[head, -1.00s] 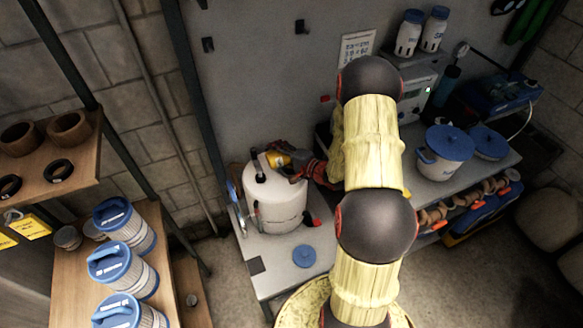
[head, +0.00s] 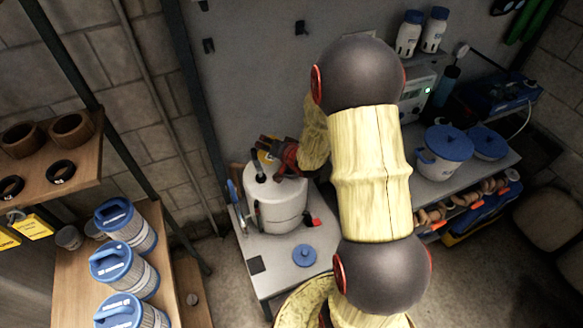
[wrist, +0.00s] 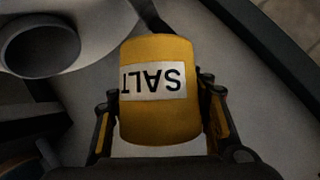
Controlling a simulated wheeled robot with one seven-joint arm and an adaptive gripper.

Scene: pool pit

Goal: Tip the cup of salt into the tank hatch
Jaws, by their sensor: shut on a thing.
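The yellow salt cup (wrist: 160,90) is between my gripper's fingers (wrist: 160,115) in the wrist view, its white SALT label upside down. My gripper (head: 272,154) is shut on it and is above the top of the white tank (head: 280,210) in the head view. There the cup is mostly hidden by the gripper. In the wrist view, the tank's round dark hatch (wrist: 42,47) is open at the upper left, beside the cup. I cannot tell how far the cup is tilted, and its contents do not show.
A blue lid (head: 304,255) lies on the grey bench in front of the tank. A blue-lidded white pot (head: 444,155) stands on the bench at right. Blue-and-white filter cartridges (head: 122,262) stand on the wooden shelf at left. A wall panel is close behind the tank.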

